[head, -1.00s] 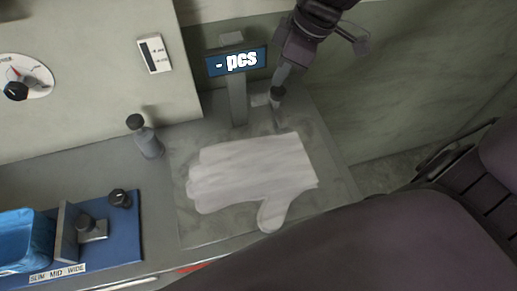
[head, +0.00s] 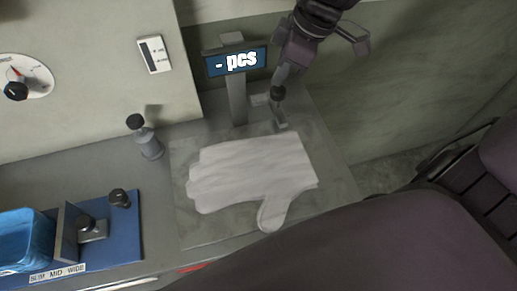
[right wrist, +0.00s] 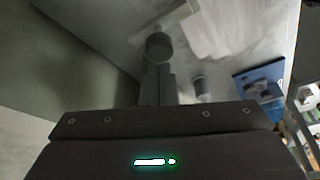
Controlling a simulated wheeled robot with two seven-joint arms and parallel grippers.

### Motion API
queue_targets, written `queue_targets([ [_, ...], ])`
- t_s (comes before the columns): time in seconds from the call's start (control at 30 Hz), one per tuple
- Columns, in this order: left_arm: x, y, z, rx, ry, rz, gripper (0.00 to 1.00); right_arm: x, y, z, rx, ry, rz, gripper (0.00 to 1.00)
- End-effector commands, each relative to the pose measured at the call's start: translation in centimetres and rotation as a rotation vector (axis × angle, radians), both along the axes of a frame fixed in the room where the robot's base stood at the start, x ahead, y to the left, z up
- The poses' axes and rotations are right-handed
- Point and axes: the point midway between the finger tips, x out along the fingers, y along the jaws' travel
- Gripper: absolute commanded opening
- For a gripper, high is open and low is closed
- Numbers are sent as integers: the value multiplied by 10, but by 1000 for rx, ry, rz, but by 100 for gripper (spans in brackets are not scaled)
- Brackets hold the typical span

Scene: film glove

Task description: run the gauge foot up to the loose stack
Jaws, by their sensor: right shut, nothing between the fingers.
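The loose stack is a pile of white film gloves (head: 250,170) lying flat on a grey plate (head: 335,195); it also shows at the top of the right wrist view (right wrist: 225,28). The gauge stands behind it, with a post (head: 237,100) and a display (head: 236,62) reading "- pcs". Its dark knob (head: 277,93) sits above the small metal foot (head: 281,126), close to the gloves' back edge; I cannot tell whether they touch. My right gripper (head: 279,82) is shut and empty, its tips at the knob. My left gripper is out of view.
A knobbed post (head: 148,138) stands left of the plate. A blue fixture (head: 130,232) labelled SLIM MID WIDE and a blue bin (head: 25,240) are at lower left. A wall (head: 420,80) rises behind. The plate is bare around the gloves.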

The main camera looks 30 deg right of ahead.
Motion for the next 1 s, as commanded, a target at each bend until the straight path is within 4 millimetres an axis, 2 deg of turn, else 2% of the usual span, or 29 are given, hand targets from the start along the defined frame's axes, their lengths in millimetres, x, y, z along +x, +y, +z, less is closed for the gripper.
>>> queue_targets([
  [0.37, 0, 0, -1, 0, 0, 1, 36, 0, 0, -1, 0, 0, 0, 0],
  [1.0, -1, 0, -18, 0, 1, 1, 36, 0, 0, -21, 0, 0, 0, 0],
])
